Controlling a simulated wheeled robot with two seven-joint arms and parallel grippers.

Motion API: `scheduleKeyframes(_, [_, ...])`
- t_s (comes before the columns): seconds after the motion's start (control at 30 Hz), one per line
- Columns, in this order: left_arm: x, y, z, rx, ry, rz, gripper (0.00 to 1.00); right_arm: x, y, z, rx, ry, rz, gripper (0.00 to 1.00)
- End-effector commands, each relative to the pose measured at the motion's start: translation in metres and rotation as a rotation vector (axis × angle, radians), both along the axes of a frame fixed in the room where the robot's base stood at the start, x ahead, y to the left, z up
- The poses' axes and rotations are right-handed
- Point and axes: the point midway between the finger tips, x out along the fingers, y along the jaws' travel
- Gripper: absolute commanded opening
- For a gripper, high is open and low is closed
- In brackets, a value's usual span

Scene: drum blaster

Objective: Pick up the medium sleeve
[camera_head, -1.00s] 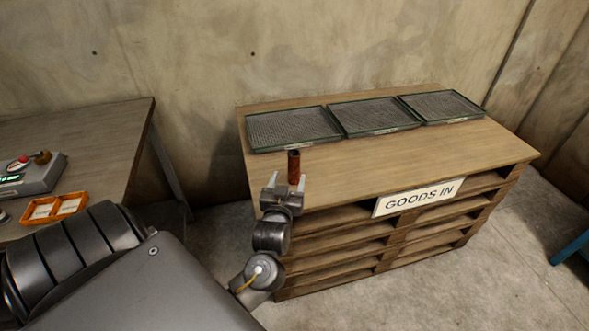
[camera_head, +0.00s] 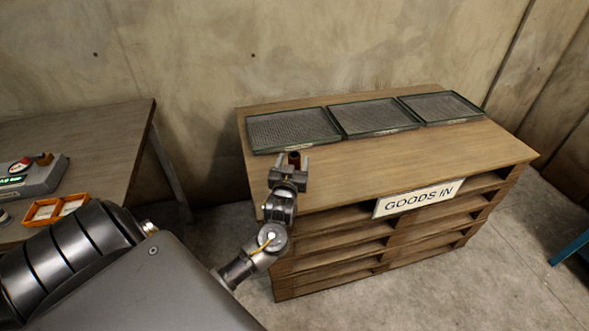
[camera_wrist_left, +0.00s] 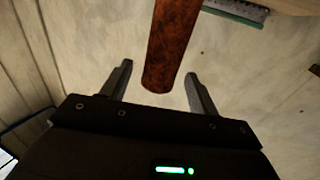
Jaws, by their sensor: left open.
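In the left wrist view the rusty sleeve (camera_wrist_left: 172,45) comes down from the top edge to between the fingers. My left gripper (camera_head: 290,163) is open, with one finger on each side of the sleeve. In the wrist view the open fingers (camera_wrist_left: 160,80) show a gap to the sleeve on both sides. My right gripper is not in view.
Three mesh-bottomed trays (camera_head: 375,117) lie in a row on the pallet stack (camera_head: 420,155). A GOODS IN sign (camera_head: 418,198) is on its front edge. At left, a table (camera_head: 90,150) holds an orange divided box (camera_head: 55,208) and a grey device (camera_head: 35,178). The pallet top right of the sleeve is clear.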

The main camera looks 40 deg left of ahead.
Motion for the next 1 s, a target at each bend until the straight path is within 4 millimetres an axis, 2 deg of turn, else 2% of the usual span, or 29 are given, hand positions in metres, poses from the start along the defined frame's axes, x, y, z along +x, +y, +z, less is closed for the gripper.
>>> scheduleKeyframes(0.13, [0.015, 0.009, 0.001, 0.001, -0.001, 0.000, 0.61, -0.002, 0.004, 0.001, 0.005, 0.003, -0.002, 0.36])
scheduleKeyframes(0.43, [0.017, 0.010, 0.000, -0.001, -0.001, 0.000, 0.59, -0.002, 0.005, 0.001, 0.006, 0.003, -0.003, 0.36])
scheduleKeyframes(0.87, [0.017, 0.010, 0.000, -0.001, -0.001, 0.000, 0.03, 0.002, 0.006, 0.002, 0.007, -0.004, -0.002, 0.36])
scheduleKeyframes(0.9, [0.017, 0.010, 0.000, -0.001, -0.001, 0.000, 0.00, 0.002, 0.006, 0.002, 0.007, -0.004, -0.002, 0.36])
scheduleKeyframes(1.0, [0.017, 0.010, 0.002, 0.000, -0.004, 0.000, 0.00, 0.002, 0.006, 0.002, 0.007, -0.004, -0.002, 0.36])
